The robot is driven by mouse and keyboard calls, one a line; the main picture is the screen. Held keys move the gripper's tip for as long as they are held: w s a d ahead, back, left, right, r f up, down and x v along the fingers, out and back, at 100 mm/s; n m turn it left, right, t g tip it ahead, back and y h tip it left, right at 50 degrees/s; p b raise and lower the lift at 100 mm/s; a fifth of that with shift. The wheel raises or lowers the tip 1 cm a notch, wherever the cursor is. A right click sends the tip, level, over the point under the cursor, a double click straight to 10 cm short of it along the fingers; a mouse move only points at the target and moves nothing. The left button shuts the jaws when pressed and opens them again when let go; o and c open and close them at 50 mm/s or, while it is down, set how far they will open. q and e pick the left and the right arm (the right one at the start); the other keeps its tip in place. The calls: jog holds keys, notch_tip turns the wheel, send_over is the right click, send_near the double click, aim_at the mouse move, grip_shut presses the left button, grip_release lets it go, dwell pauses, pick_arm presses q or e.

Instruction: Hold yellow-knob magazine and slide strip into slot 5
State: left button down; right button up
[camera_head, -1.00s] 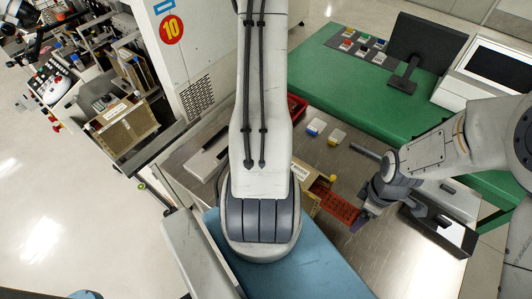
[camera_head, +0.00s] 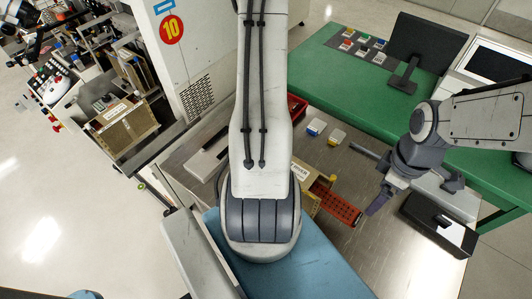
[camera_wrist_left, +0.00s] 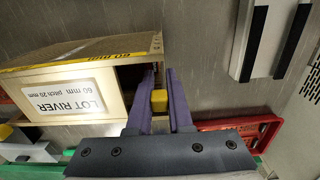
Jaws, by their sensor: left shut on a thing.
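The cream-coloured magazine shows partly in the head view (camera_head: 303,172), the rest hidden behind my left arm, and lies large in the left wrist view (camera_wrist_left: 75,95) with a "LOT RIVER" label. Its yellow knob (camera_wrist_left: 158,100) sits between the purple fingers of my left gripper (camera_wrist_left: 158,90), which is shut on it. In the head view my left fingers are hidden. The red strip (camera_head: 337,205) sticks out of the magazine's right side; its inner end and slot are hidden. My right gripper (camera_head: 415,195) has its fingers spread, empty, right of the strip and apart from it.
A black open-topped box (camera_head: 438,225) stands below my right gripper. A green table (camera_head: 330,72) with a monitor (camera_head: 425,45) is beyond.

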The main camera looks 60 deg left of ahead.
jog(key=shift+d, duration=0.1)
jog(key=c, duration=0.6)
jog(key=d+f+m, duration=0.1)
jog(key=d+f+m+g, duration=0.1)
jog(key=m, duration=0.1)
jog(key=shift+s+f+g, duration=0.1)
jog(key=shift+s+g, duration=0.2)
jog(key=shift+s, duration=0.05)
grip_shut()
jog(key=w+d+f+m+g+y, duration=0.1)
jog(key=d+f+m+y, duration=0.3)
jog(key=m, duration=1.3)
jog(key=w+d+f+m+g+y, duration=0.15)
jog(key=f+m+y, duration=0.45)
jog(key=m, duration=1)
jog(key=shift+t+y, duration=0.4)
jog(key=shift+t, duration=0.05)
jog(key=shift+a+r+x, duration=0.1)
jog(key=shift+r+x, duration=0.05)
jog(key=shift+x, duration=0.65)
jog(key=shift+a+r+x, duration=0.15)
jog(key=shift+x, duration=0.7)
jog(key=shift+a+r+x, duration=0.1)
jog(key=shift+r+x, duration=0.05)
jog(key=shift+x, duration=0.65)
jog(key=shift+w, duration=0.15)
